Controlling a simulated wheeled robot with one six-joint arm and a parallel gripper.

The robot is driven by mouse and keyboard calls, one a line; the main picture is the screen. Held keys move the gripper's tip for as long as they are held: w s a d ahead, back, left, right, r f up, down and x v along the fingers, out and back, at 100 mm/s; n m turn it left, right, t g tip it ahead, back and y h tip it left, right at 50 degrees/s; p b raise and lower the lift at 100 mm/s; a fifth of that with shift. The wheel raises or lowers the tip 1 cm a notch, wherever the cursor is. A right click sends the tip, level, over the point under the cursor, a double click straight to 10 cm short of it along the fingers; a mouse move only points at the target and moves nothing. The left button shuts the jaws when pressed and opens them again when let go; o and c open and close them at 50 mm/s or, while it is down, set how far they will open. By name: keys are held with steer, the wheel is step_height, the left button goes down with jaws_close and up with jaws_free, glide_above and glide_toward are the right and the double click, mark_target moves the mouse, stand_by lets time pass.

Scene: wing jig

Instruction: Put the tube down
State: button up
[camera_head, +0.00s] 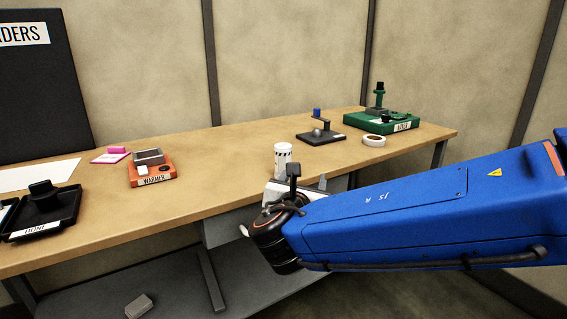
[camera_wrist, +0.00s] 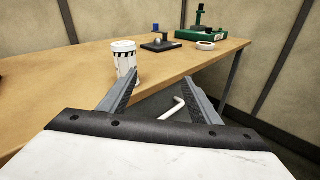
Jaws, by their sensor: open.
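A white cylinder with a black-striped band (camera_head: 283,158), the most tube-like thing I see, stands upright on the table near its front edge. It also shows in the wrist view (camera_wrist: 124,58), behind and left of my left finger, which covers part of its lower right side. My gripper (camera_wrist: 162,76) is open, with nothing between its fingers. It is at the table's front edge, beside the cylinder; I cannot tell whether it touches it. In the head view my wrist hides most of the fingers. A bent white piece (camera_wrist: 174,109) shows between the fingers, lower than the tabletop.
The wooden table (camera_head: 225,165) holds an orange warmer (camera_head: 153,180), a pink pad (camera_head: 111,156), a black tray marked DONE (camera_head: 60,225), a dark stand with a blue knob (camera_head: 318,136), a white tape ring (camera_head: 374,141) and a green case (camera_head: 352,119). The table's middle is clear.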

mark_target(282, 156)
steer(key=a+r+n+t+y, duration=0.1)
steer(key=a+n+y, duration=0.15)
steer(key=a, duration=0.35)
steer(key=shift+n, duration=0.35)
steer(key=w, duration=1)
steer(key=shift+w+r, duration=0.1)
steer(key=shift+r, duration=0.1)
steer(key=shift+w+d+r, duration=0.15)
steer(key=shift+w+r, duration=0.05)
steer(key=shift+w, duration=1.4)
steer(key=shift+w+d+r, duration=0.1)
steer(key=shift+w+r, duration=0.05)
steer(key=shift+w, duration=1.45)
steer(key=c, duration=1.3)
